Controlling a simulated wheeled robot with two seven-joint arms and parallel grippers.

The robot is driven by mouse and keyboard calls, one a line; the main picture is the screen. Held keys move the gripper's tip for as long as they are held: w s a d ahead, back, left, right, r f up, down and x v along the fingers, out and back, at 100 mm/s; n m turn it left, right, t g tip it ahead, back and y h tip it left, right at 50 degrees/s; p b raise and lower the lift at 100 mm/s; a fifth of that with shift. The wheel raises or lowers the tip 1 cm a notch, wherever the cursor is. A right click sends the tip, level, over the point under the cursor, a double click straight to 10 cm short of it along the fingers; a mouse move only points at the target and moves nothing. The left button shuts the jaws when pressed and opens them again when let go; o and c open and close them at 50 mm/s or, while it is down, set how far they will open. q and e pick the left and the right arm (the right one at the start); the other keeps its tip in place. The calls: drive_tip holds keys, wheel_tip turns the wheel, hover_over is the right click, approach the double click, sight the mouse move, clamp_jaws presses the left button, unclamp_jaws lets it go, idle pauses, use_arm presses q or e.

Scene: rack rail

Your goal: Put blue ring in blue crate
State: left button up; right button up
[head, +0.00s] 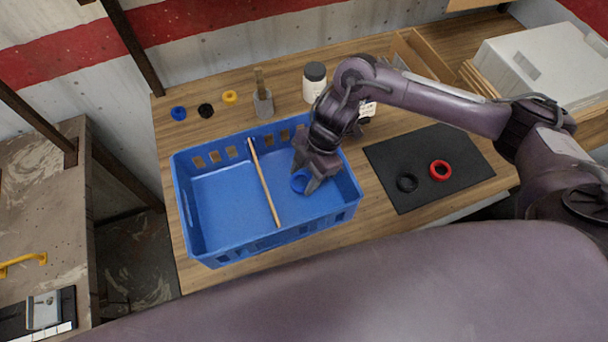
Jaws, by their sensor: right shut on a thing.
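My right gripper (307,188) reaches down into the part of the crate right of the rod. It is shut on a blue ring (299,182), which shows between the fingertips inside the crate walls. I cannot tell whether the ring touches the crate floor. Another small blue ring (179,113) lies on the table behind the crate. My left gripper is not in view.
A black mat (430,140) right of the crate carries a black ring (407,183) and a red ring (440,170). Behind the crate are a black ring (205,110), a yellow ring (230,97), a grey holder (263,104) and a dark-lidded jar (314,85).

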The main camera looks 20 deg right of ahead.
drive_tip(key=shift+d+f, duration=0.1)
drive_tip(key=shift+f, duration=0.6)
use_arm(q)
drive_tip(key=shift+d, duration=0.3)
use_arm(e)
drive_tip(key=shift+f, duration=0.15)
drive_tip(key=o, duration=1)
drive_tip(key=shift+c, duration=0.2)
